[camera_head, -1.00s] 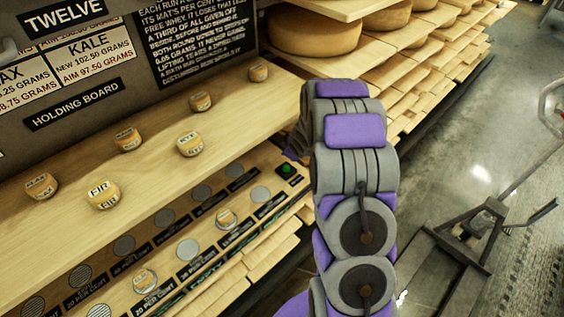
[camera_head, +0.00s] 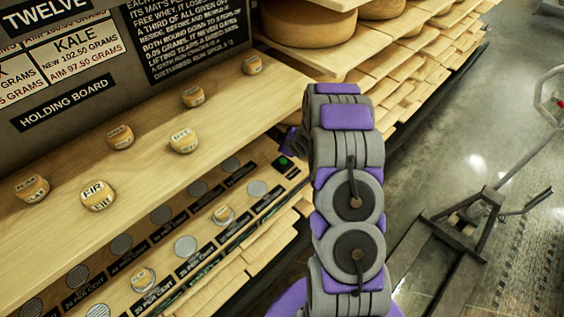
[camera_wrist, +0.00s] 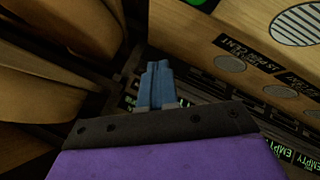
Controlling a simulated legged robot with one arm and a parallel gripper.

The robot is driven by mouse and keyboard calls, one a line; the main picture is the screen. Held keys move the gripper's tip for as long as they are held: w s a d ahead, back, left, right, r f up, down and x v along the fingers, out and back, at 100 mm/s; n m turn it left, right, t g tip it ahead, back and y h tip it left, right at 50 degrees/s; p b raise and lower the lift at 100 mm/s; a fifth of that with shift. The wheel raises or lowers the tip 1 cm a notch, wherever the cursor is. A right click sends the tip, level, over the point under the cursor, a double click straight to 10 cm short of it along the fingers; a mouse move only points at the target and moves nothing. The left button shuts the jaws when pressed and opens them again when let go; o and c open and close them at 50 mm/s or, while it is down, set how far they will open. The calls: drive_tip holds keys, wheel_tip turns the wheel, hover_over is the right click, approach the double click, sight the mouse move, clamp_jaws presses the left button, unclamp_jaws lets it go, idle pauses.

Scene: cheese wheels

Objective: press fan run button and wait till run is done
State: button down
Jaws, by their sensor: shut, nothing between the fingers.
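A green round button (camera_head: 284,162), seemingly the fan run button, sits on a dark patch at the right end of the lower shelf in the head view. A green edge of it also shows at the top of the wrist view (camera_wrist: 198,3). My gripper (camera_wrist: 157,68) shows in the wrist view as blue fingers closed together with nothing between them. The fingers point toward the shelf's end and appear apart from the button. In the head view my purple-grey arm hides the fingertips; a purple part of it shows just above the button.
Small labelled cheeses, such as the FIR one (camera_head: 97,195), stand on the upper board (camera_head: 150,130). The lower shelf has round discs, one with a small cheese (camera_head: 224,214). Large cheese wheels (camera_head: 310,22) lie on racks behind. A pallet jack (camera_head: 470,215) stands on the open floor at right.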

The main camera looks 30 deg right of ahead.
sight(283, 163)
wheel_tip(283, 163, down, 8)
drive_tip(key=b, duration=0.5)
drive_tip(key=shift+r, duration=0.1)
drive_tip(key=shift+d, duration=0.1)
drive_tip(key=shift+d, duration=0.1)
idle(1.6)
drive_tip(key=shift+f, duration=0.45)
drive_tip(key=shift+f+b, duration=0.4)
drive_tip(key=shift+f, duration=0.05)
idle(0.6)
drive_tip(key=shift+r, duration=0.1)
drive_tip(key=shift+s+r+p, duration=0.1)
drive_tip(key=shift+r+p, duration=0.55)
drive_tip(key=shift+r, duration=0.15)
